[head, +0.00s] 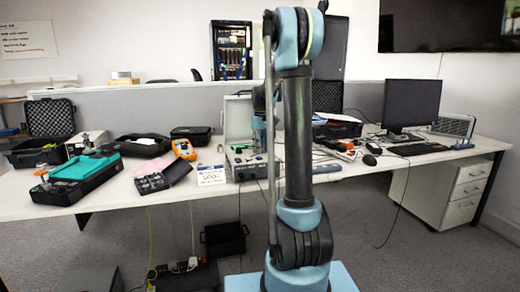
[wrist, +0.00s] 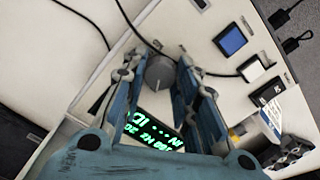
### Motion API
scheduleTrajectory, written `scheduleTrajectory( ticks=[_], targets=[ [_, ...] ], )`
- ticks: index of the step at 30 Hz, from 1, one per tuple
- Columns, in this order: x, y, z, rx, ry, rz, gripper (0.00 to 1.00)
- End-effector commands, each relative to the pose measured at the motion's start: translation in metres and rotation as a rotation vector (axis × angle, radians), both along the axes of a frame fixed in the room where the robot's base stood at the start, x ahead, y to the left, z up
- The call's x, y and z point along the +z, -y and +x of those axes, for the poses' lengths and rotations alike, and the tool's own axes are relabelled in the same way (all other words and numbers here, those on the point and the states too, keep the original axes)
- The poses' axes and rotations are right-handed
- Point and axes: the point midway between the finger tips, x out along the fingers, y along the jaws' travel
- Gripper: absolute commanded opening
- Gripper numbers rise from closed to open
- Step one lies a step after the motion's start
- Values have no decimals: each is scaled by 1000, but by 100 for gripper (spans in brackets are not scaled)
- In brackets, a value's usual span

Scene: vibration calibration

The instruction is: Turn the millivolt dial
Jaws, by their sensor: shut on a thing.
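The dial (wrist: 160,72) is a round dark grey knob on the pale panel of an instrument. It shows in the wrist view, just past a dark display (wrist: 152,133) with green characters that appear upside down. My gripper (wrist: 159,67) has one blue finger on each side of the dial and is shut on it at the fingertips. The fingers partly cover the display's edges. In the head view, the instrument (head: 240,165) is an open grey case on the table, partly behind my arm. The dial and fingertips cannot be made out there.
A black cable (wrist: 205,72) runs across the panel beside the dial. A blue-faced item (wrist: 231,40) lies to its right. On the table (head: 110,195) are a teal-topped device (head: 80,168), an orange meter (head: 184,149), a paper sign (head: 211,175) and a monitor (head: 411,101).

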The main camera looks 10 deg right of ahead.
Motion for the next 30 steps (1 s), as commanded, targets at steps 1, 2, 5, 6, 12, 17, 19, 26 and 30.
scheduleTrajectory(
  ticks=[1,2,5,6,12,17,19,26,30],
  targets=[
    [0,0,2,-42,4,0,4],
    [0,0,2,-70,4,0,4],
    [0,0,2,-165,4,0,4],
    [0,0,2,-204,4,0,4],
    [0,0,2,-393,4,0,4],
    [0,0,2,-545,4,1,4],
    [0,0,2,-612,4,1,4],
    [1,0,2,-824,4,0,4],
    [1,0,2,-938,4,0,4]
  ],
)
